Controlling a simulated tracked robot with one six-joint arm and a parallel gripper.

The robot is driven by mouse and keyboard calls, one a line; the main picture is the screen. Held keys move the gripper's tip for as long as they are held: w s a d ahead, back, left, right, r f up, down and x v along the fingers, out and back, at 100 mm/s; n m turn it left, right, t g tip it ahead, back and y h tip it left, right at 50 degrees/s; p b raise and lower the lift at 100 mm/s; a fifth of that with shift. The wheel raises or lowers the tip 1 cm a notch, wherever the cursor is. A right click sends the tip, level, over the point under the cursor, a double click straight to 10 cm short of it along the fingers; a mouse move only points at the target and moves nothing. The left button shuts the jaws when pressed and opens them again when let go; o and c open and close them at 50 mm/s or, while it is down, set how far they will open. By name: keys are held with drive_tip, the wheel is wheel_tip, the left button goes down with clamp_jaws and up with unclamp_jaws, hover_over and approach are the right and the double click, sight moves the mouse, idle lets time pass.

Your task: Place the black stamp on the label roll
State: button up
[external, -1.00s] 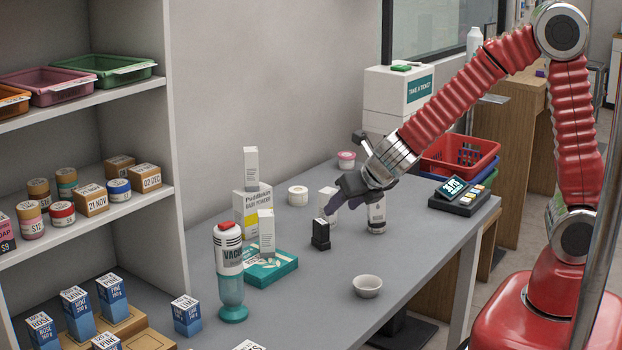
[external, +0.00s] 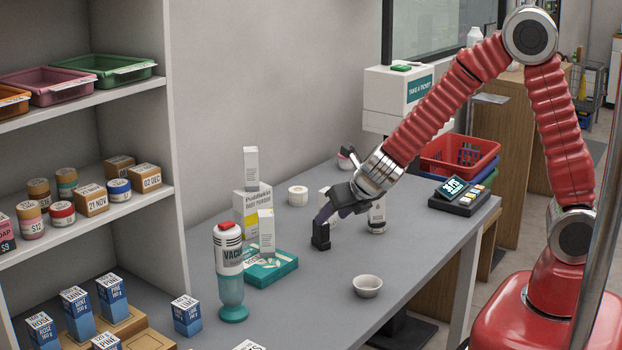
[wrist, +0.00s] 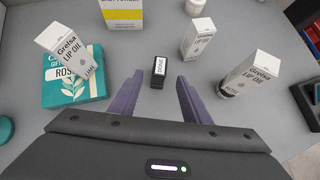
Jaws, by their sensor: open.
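The black stamp (external: 320,237) stands upright on the grey counter; in the wrist view the stamp (wrist: 159,72) shows a white label on top. My gripper (external: 327,214) is open and tilted down just above and beside the stamp. In the wrist view its purple fingers (wrist: 157,92) are spread, with the stamp a little beyond the tips, between their lines. The white label roll (external: 298,195) lies on the counter farther back, left of my gripper. At the top edge of the wrist view a white round thing (wrist: 195,6) looks like the roll, partly cut off.
A teal gift box (external: 268,267) and a powder carton (external: 252,208) stand left. A white bowl (external: 367,286) is near the front edge. Counter around the stamp's front is clear.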

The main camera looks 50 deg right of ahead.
drive_tip(key=shift+x, duration=1.5)
drive_tip(key=shift+x, duration=2.6)
drive_tip(key=shift+r, duration=0.1)
drive_tip(key=shift+c, duration=0.5)
clamp_jaws()
drive_tip(key=shift+w+r, duration=0.1)
drive_tip(key=shift+r, duration=0.05)
drive_tip(key=shift+r, duration=4.9)
